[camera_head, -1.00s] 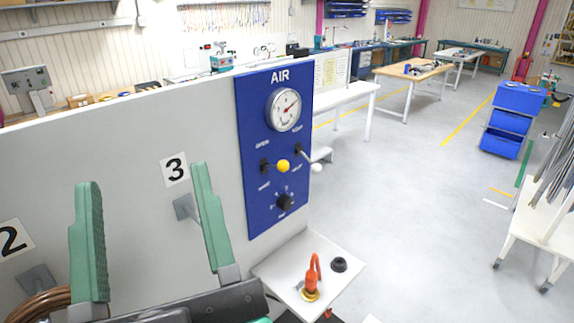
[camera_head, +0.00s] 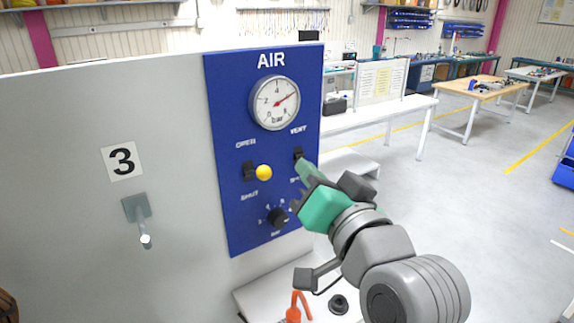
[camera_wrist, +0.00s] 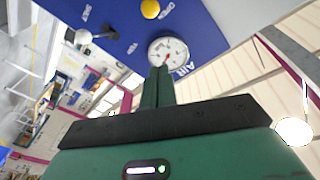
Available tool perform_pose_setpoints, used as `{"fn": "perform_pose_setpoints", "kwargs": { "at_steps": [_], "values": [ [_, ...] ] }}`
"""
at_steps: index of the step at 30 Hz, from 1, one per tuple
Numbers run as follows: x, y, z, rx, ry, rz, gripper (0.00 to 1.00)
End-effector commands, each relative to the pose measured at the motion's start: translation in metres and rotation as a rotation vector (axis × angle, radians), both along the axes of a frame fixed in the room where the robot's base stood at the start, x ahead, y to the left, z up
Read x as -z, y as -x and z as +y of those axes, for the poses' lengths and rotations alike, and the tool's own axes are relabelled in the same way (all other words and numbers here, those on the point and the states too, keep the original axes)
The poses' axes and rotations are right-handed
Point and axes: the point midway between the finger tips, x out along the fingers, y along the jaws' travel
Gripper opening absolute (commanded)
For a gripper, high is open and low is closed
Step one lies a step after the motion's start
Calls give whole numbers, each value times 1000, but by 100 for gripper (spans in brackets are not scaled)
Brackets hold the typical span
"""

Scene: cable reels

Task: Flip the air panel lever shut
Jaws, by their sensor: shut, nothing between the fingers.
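The blue AIR panel (camera_head: 230,215) stands upright on a grey-white wall. Its yellow-knobbed lever (camera_head: 263,172) sticks out between the OPEN and SHUT labels; the yellow ball also shows at the top of the wrist view (camera_wrist: 150,9). A second lever (camera_head: 298,153), by the VENT label, has its end hidden behind my gripper; its white knob (camera_wrist: 83,36) shows in the wrist view. My gripper (camera_head: 303,166) is shut and empty, its green fingertips in front of the panel's right side, right of the yellow knob. I cannot tell whether they touch anything.
A round gauge (camera_head: 275,102) sits above the levers and a black dial (camera_head: 277,218) below. A hook (camera_head: 136,208) under the number 3 projects from the wall at left.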

Motion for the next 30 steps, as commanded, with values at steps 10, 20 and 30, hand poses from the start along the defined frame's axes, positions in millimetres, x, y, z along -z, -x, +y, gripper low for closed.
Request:
{"fn": "perform_pose_setpoints", "kwargs": {
  "at_steps": [10,20,30],
  "values": [
    [-5,-28,10,0,3,0,0],
    [-11,-96,31,0,2,1,0],
    [23,-79,46,2,2,-2,0]
  ]
}}
